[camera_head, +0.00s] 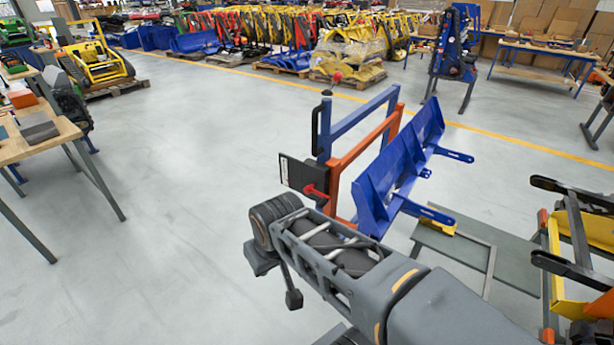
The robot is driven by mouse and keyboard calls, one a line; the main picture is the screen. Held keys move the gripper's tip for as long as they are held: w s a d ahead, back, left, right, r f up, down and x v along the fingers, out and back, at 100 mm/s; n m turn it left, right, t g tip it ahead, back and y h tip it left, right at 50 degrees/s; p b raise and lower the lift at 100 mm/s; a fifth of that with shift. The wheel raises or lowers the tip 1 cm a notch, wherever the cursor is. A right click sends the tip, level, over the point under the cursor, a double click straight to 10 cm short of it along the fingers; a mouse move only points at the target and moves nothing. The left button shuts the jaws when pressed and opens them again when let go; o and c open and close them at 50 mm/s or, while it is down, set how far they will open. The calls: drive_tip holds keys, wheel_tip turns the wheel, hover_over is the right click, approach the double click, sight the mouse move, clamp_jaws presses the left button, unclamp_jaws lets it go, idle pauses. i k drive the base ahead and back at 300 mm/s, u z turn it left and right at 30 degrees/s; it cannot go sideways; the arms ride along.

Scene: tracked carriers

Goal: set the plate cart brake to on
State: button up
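The plate cart has an upright blue and orange frame (337,168) in the middle of the view. A blue ribbed plate (385,190) leans at its right side. A black panel (293,172) with a white label sits on the left of the frame. A red lever (316,192) lies across its lower right part, sloping slightly down to the right; I cannot read the brake's state from it. My arm reaches in from the lower right. My gripper (277,279) hangs at its end, below and left of the lever and apart from it; its finger opening is unclear.
Grey low platforms (455,249) and a yellow frame with dark forks (572,240) stand at the right. A wooden workbench (40,135) is at the left. Open grey floor lies left of the cart. Loaded pallets line the back.

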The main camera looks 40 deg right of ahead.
sight(338, 75)
drive_tip(key=z, duration=0.05)
drive_tip(key=k, duration=0.3)
drive_tip(key=z, duration=0.95)
drive_tip(key=i, duration=1)
drive_tip(key=u, duration=0.2)
